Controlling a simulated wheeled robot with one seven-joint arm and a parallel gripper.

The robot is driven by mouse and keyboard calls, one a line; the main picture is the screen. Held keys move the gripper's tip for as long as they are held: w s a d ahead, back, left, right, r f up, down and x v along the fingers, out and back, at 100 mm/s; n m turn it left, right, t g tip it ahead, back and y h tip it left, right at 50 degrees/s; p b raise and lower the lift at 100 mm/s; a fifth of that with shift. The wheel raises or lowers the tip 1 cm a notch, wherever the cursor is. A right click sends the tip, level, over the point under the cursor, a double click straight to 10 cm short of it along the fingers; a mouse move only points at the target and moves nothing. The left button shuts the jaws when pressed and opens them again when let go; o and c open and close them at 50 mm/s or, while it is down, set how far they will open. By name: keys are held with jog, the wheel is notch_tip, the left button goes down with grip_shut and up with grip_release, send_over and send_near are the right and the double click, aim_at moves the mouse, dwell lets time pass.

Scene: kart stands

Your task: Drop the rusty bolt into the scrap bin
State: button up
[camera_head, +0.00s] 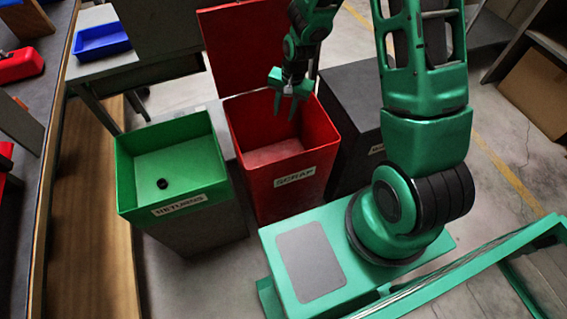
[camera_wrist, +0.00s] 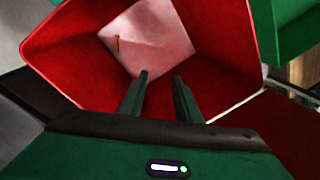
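The red scrap bin (camera_head: 318,172), labelled SCRAP, stands in the middle of the head view with its red lid (camera_head: 240,45) raised. My gripper (camera_head: 287,115) points down over the bin's opening. In the wrist view my gripper (camera_wrist: 160,82) has its two fingers apart with nothing between them. A small brown, bolt-like thing (camera_wrist: 117,45) lies on the pale bottom of the red bin (camera_wrist: 70,62), apart from the fingers. I take it for the rusty bolt. It cannot be made out in the head view.
A green RETURNS bin (camera_head: 205,160) left of the scrap bin holds a small black round part (camera_head: 162,184). A dark bin (camera_head: 352,95) stands to the right. A blue tray (camera_head: 101,41) sits on a table at the back left. Shelving lines the far left.

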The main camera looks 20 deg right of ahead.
notch_tip(320, 180, up, 11)
jog(key=d, duration=0.1)
jog(key=shift+s+d+f, duration=0.15)
jog(key=shift+s+f, duration=0.05)
jog(key=shift+s, duration=0.25)
